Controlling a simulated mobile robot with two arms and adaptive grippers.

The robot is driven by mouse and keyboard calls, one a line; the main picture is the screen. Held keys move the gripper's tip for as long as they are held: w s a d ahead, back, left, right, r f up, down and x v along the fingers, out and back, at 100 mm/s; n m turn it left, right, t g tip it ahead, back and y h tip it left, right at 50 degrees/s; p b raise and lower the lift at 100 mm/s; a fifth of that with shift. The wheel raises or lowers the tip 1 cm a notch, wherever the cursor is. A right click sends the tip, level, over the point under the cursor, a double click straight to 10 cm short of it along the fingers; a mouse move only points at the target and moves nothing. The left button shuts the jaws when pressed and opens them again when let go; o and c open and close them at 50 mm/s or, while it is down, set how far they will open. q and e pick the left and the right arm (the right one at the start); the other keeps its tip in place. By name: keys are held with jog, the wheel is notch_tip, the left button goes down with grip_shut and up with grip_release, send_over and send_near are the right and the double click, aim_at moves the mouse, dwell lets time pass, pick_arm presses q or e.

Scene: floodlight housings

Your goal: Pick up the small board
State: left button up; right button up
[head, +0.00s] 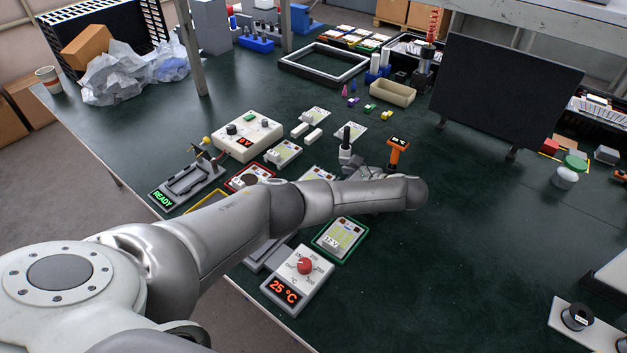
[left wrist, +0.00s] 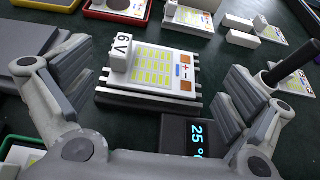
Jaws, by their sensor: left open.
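In the left wrist view, a small white board (left wrist: 165,72) with yellow-green cells and a block marked "6 V" lies on a dark finned base (left wrist: 150,100). My left gripper (left wrist: 155,95) is open, with a finger on either side of this board and nothing held. In the head view my left gripper (head: 367,173) is low over the bench behind my forearm, which seems to hide this board there. Another similar board (head: 340,236), marked "12 V", sits in a green-rimmed tray. My right gripper is not in view.
A box with a red knob reads "25 °C" (head: 300,278). A dark block with a blue display (left wrist: 195,138) lies close to the 6 V board. An orange-handled tool (head: 397,150) and a black-handled item (head: 346,140) stand near the gripper.

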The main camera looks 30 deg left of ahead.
aim_at(310, 173)
pick_arm(q)
jog(key=shift+x, duration=1)
jog(key=shift+a+f, duration=0.1)
jog(key=shift+a, duration=0.2)
jog(key=x, duration=0.4)
jog(key=shift+a+p, duration=0.25)
jog(key=shift+p, duration=0.15)
jog(key=shift+a, duration=0.2)
jog(key=shift+d, duration=0.1)
jog(key=shift+c, duration=0.6)
jog(key=c, duration=0.6)
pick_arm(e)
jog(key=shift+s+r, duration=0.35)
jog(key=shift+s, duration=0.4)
